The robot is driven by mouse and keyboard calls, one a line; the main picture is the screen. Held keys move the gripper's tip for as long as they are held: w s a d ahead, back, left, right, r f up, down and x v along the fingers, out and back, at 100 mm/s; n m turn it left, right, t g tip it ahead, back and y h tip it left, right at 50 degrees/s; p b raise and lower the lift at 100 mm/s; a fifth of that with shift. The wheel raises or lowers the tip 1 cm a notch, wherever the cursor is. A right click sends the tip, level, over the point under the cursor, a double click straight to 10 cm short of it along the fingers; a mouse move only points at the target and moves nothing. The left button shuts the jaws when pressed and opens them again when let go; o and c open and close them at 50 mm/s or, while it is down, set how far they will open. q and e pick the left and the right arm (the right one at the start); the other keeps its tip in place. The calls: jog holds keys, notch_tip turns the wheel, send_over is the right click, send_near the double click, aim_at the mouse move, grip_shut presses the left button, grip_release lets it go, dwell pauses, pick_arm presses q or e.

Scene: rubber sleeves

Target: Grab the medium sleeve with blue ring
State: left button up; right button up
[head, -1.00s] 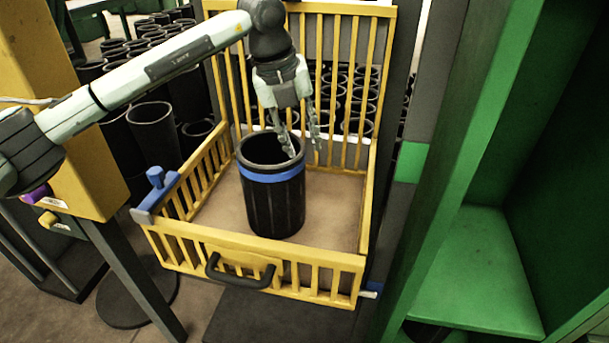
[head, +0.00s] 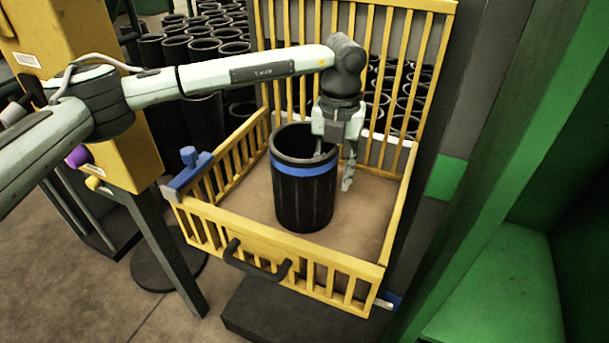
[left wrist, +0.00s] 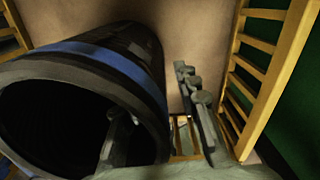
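The black sleeve with a blue ring (head: 304,202) stands upright on the brown floor of a yellow barred cage. My left gripper (head: 335,166) points down at the right side of its rim. One finger dips inside the sleeve's mouth and the other hangs outside its wall. In the left wrist view the sleeve (left wrist: 150,52) fills the left side with its dark opening toward the camera. There the left gripper (left wrist: 158,108) straddles the wall, open, with a gap between the outer finger and the sleeve. The inner fingertip is hidden in the head view. My right gripper is not in view.
The yellow cage (head: 272,248) has low side walls, a tall back panel and a black front handle (head: 256,262). Many black sleeves (head: 205,50) stand behind it. A green frame (head: 490,180) rises at the right. The cage floor right of the sleeve is clear.

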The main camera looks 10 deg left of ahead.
pick_arm(q)
jog(key=shift+w+f, duration=0.1)
jog(key=shift+f, duration=0.7)
grip_shut()
jog(key=shift+r, duration=0.15)
